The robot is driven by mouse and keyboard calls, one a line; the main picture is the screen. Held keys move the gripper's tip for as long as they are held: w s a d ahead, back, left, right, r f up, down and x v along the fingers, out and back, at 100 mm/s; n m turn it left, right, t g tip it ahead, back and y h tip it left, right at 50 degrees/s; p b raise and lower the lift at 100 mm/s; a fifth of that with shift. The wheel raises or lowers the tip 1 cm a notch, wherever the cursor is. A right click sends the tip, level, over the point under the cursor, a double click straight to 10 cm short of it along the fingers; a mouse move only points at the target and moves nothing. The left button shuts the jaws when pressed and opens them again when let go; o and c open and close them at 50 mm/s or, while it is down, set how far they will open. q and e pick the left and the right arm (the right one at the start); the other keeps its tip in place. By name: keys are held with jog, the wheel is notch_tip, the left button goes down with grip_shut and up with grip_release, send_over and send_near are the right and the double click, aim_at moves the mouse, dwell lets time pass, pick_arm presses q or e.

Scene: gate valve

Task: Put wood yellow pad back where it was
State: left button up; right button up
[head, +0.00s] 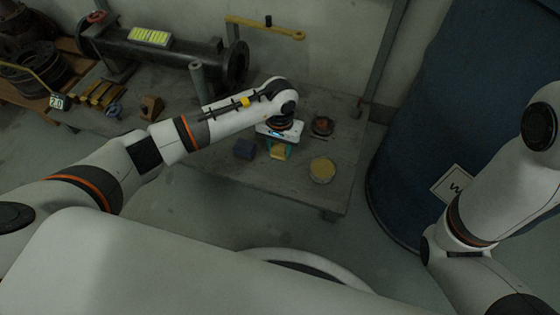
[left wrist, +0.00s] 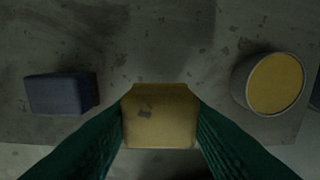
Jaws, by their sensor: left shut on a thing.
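The wood yellow pad (left wrist: 160,115) is a small yellow block with a dark mark, held between the green fingers of my left gripper (left wrist: 158,135) in the left wrist view. In the head view the pad (head: 278,153) shows just below my left wrist, over the front part of the grey workbench (head: 215,165). My left gripper (head: 280,150) is shut on the pad. I cannot tell whether the pad touches the bench top. My right arm shows at the right of the head view, but its gripper is out of view.
A dark blue block (left wrist: 60,93) lies left of the pad, and a round tin with a yellow top (left wrist: 272,84) stands to its right. A reddish round part (head: 322,125) sits behind the tin. A large blue barrel (head: 420,130) stands right of the bench.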

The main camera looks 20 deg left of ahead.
aim_at(280, 156)
pick_arm(q)
jog(key=shift+f+b, duration=1.25)
jog(key=shift+f, duration=1)
jog(key=shift+f, duration=0.2)
jog(key=o, duration=1)
jog(key=shift+c, duration=0.2)
jog(key=shift+r, duration=0.15)
